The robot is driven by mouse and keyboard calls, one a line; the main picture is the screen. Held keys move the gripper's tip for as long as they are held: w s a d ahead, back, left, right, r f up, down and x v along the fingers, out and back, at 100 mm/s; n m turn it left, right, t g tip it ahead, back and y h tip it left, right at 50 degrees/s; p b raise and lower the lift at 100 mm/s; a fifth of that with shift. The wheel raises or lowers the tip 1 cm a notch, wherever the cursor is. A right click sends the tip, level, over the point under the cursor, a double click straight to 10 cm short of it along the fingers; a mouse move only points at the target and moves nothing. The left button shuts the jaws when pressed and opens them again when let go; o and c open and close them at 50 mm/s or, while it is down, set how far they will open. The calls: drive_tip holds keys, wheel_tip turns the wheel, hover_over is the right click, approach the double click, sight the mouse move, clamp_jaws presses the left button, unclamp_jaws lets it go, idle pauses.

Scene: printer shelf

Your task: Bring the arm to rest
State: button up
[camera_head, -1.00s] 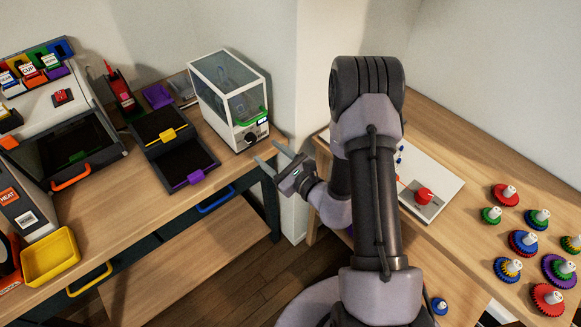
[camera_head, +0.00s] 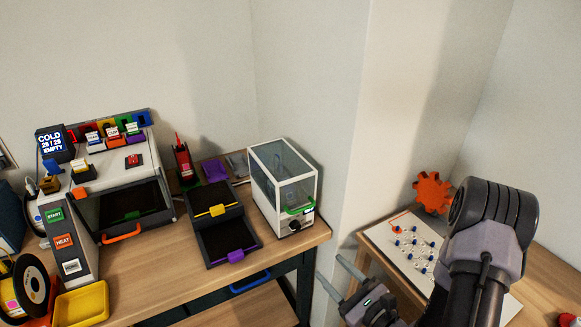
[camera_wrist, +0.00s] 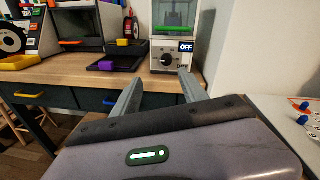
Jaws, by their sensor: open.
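My gripper (camera_head: 341,277) is open and empty in the head view, in the air in front of the wall corner, to the right of the left table's end. My arm is folded up at the lower right of that view. In the wrist view my gripper (camera_wrist: 165,88) shows two parted grey fingers with nothing between them. They point toward the table edge below the white clear-sided box (camera_wrist: 181,40), whose small display reads OFF. The fingers touch nothing that I can see.
The left table (camera_head: 170,285) carries the printer (camera_head: 120,205), dark trays (camera_head: 223,228), the clear-sided box (camera_head: 283,187) and a yellow bin (camera_head: 82,303). Walls rise close behind.

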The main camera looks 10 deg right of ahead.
drive_tip(key=s+a+r+n+g+y, duration=0.3)
drive_tip(key=a+r+n+g+y, duration=0.4)
drive_tip(key=a+r, duration=0.35)
drive_tip(key=s+a+r+n+g+h, duration=0.1)
drive_tip(key=s+a+r+n+g, duration=0.3)
drive_tip(key=s+a+n+g, duration=0.55)
drive_tip(key=s+d+n+t+h, duration=0.2)
drive_tip(key=s+d+n+h, duration=0.4)
drive_tip(key=h, duration=0.1)
drive_tip(key=w+d+r+n+t+h, duration=0.1)
drive_tip(key=d+r+t+h, duration=0.2)
drive_tip(key=d+r+t, duration=0.1)
wheel_tip(320, 180, up, 2)
drive_tip(key=shift+w+d+r+h, duration=0.1)
drive_tip(key=shift+w+d+h, duration=0.05)
drive_tip(key=shift+d+h, duration=0.3)
drive_tip(key=shift+n, duration=0.25)
